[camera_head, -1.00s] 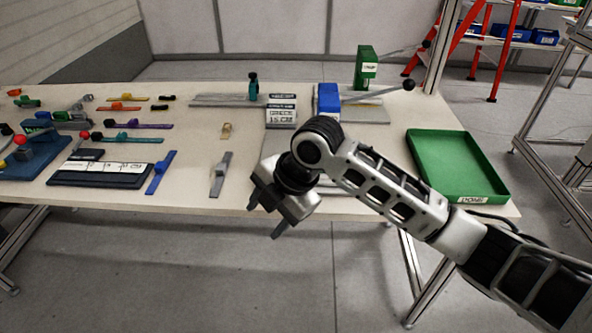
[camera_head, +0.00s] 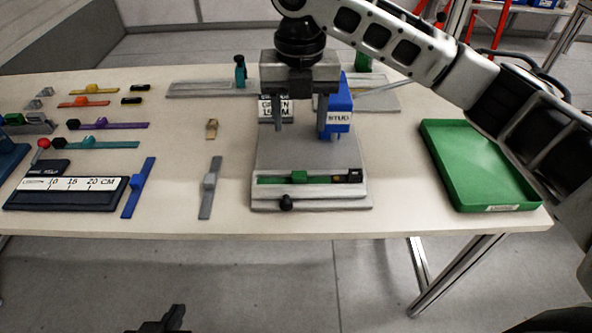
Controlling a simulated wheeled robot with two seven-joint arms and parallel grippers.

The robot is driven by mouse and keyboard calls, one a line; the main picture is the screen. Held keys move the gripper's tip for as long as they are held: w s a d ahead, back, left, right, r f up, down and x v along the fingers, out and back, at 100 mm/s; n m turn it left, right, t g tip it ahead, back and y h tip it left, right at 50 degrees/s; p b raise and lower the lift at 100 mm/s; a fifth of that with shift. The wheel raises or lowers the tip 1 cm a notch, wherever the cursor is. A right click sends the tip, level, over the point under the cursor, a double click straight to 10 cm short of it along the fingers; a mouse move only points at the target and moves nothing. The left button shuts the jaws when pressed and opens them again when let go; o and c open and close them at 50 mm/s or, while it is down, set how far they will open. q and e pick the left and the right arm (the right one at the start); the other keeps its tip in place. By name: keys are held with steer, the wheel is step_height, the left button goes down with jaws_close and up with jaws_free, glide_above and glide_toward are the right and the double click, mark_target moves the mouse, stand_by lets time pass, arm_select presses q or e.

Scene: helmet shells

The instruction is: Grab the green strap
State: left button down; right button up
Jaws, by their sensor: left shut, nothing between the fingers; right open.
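A green strap (camera_head: 271,180) with a raised green block (camera_head: 299,177) lies flat across the front of the grey fixture (camera_head: 310,152), left to right. A small dark piece sits at its right end. My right gripper (camera_head: 299,129) hangs above the back of the fixture, fingers pointing down, spread apart and empty. It is behind the strap in the picture and does not touch it. My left gripper (camera_head: 165,322) shows only as a dark shape at the bottom edge, in front of the table, away from the strap.
A blue block marked STUD (camera_head: 340,110) stands right behind my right gripper. A green tray (camera_head: 478,160) lies at the right table edge. A grey strap (camera_head: 210,188), a blue strap (camera_head: 139,188) and a ruler block (camera_head: 65,192) lie left. A black knob (camera_head: 286,202) is at the fixture's front.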

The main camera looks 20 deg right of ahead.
mark_target(299, 174)
step_height(299, 174, down, 13)
steer(key=shift+s+r, duration=0.15)
steer(key=shift+r, duration=0.05)
steer(key=c, duration=1.1)
steer(key=shift+r, duration=0.1)
steer(key=shift+c, duration=0.2)
